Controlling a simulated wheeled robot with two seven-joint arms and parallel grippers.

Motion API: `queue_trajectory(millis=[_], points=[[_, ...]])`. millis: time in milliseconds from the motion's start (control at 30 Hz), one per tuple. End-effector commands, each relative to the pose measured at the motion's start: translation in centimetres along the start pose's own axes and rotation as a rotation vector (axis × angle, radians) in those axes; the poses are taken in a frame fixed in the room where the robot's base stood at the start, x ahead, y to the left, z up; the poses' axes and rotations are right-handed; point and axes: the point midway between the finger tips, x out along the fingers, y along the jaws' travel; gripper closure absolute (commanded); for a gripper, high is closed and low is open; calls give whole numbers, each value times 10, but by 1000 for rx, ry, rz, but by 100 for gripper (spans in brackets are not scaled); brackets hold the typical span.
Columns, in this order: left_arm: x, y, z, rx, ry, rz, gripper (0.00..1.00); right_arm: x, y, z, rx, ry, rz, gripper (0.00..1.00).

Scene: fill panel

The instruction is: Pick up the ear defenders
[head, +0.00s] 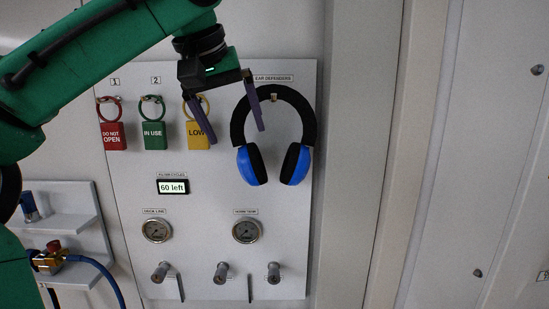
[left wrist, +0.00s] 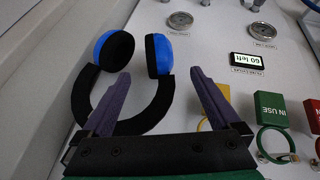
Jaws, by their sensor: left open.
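The ear defenders (head: 308,121), with a black headband and blue cups, hang from a peg on the grey panel under a label reading EAR DEFENDERS. They also show in the left wrist view (left wrist: 164,98), upside down. My left gripper (head: 236,136) is open, with two purple fingers, in front of the panel just left of the headband. One finger overlaps the band's left side in the head view. In the left wrist view the gripper (left wrist: 158,82) has one finger over the headband loop and the other beyond its right side. I cannot tell whether they touch. My right gripper is not in view.
Red (head: 112,136), green (head: 154,136) and yellow (head: 197,138) tags hang left of the ear defenders. A display (head: 172,187) reads 60 left. Gauges (head: 246,229) and valves (head: 221,272) sit below. A shelf (head: 62,222) with a blue hose stands at left.

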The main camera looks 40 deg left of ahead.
Motion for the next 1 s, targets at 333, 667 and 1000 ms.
queue_trajectory(millis=[333,667,1000], points=[[56,4,-1,-1,-3,0,4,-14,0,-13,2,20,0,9],[68,3,0,-3,0,1,19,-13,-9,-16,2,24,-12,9],[68,3,-1,-4,1,1,100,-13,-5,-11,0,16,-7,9]])
